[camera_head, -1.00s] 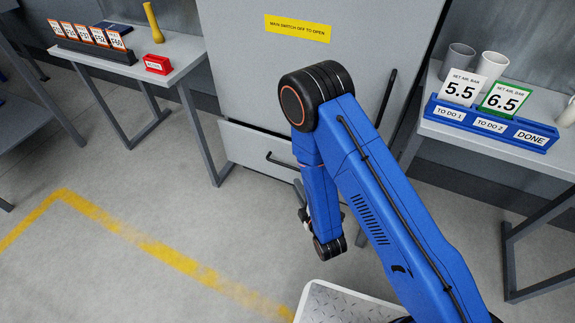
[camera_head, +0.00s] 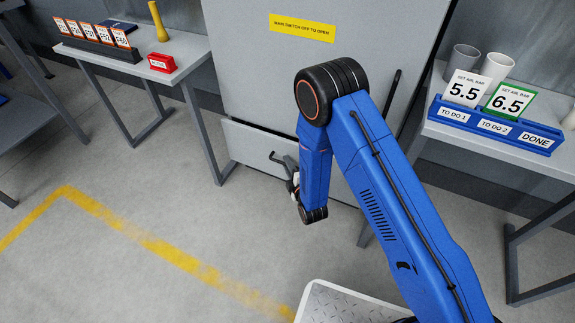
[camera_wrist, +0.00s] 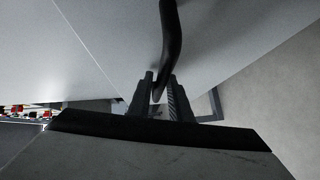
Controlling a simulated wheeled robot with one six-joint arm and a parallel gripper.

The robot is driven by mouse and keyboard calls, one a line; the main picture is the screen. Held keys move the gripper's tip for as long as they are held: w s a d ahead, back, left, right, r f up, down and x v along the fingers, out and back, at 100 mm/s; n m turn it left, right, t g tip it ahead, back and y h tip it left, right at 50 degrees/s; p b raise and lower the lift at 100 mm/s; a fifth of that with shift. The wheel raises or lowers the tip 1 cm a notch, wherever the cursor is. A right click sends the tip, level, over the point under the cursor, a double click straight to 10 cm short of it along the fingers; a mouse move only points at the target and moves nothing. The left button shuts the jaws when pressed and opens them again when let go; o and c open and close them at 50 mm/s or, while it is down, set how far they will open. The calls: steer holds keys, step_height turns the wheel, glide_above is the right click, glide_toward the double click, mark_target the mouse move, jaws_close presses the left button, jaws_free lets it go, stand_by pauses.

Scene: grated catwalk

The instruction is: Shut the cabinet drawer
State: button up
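The grey cabinet (camera_head: 345,60) stands at the centre of the head view. Its pale drawer front (camera_head: 248,144) is low down, partly hidden by my arm. How far the drawer stands out is hard to judge. The dark bar handle (camera_head: 279,160) is on the drawer front. My gripper (camera_head: 292,180) is at the handle's right part, mostly hidden by my blue arm. In the wrist view my two dark fingers (camera_wrist: 160,90) stand a little apart with the curved handle (camera_wrist: 171,38) reaching in between their tips. Whether they grip it is unclear.
A left table (camera_head: 183,49) holds a red sign block (camera_head: 161,64), a yellow vase-like object (camera_head: 157,22) and a card rack. A right table (camera_head: 439,134) holds a blue card holder (camera_head: 493,127) and grey cups. Floor at left, with a yellow line (camera_head: 150,243), is clear.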

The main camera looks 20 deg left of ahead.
mark_target(293, 159)
jaws_close()
steer(key=shift+w, duration=0.15)
steer(key=w, duration=0.3)
steer(key=shift+w+d, duration=0.15)
steer(key=shift+w, duration=0.25)
jaws_free()
steer(key=shift+w, duration=0.15)
